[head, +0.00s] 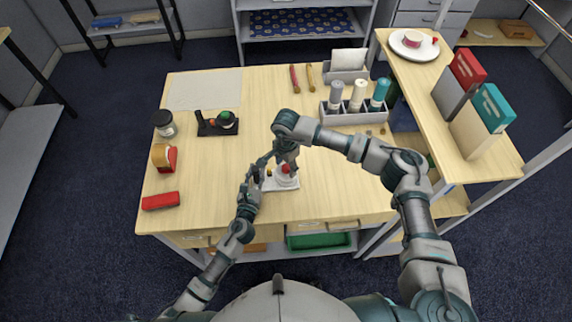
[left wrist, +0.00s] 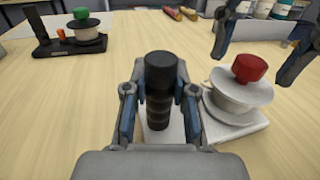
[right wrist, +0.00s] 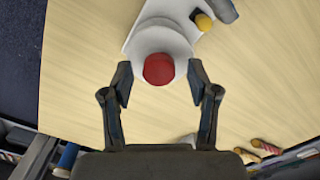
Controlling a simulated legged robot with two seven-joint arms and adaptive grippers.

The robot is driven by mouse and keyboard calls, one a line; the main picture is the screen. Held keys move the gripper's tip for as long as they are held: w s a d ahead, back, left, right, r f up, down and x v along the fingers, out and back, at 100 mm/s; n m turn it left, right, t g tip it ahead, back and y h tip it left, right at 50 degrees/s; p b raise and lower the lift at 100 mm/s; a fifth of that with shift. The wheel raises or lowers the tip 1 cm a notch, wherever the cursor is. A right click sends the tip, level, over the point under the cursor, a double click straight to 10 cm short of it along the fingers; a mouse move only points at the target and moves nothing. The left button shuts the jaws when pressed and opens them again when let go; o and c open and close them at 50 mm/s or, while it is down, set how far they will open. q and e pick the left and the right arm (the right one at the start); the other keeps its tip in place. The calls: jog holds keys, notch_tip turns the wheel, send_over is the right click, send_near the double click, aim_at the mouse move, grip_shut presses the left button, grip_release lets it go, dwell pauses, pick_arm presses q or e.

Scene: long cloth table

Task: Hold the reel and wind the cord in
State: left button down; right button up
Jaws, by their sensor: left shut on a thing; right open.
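The white reel (left wrist: 238,95) with a red knob (left wrist: 249,67) on top stands on a white base plate (left wrist: 262,127). A black ribbed upright handle (left wrist: 160,90) stands beside the reel. My left gripper (left wrist: 160,105) is shut around this handle; it also shows in the head view (head: 259,170). My right gripper (head: 286,160) is open above the reel. In the right wrist view, the red knob (right wrist: 159,69) lies between the open fingers (right wrist: 160,82), apart from both. A yellow cap (right wrist: 204,21) shows beside the reel. I cannot make out the cord.
A black stand with a green-knobbed reel (head: 226,121) is at the back left. A jar (head: 164,122), an orange-red object (head: 164,157) and a red block (head: 160,201) line the left edge. A bottle rack (head: 350,119) stands behind right.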

jog(key=shift+f, duration=0.25)
jog(key=shift+c, duration=0.3)
grip_shut()
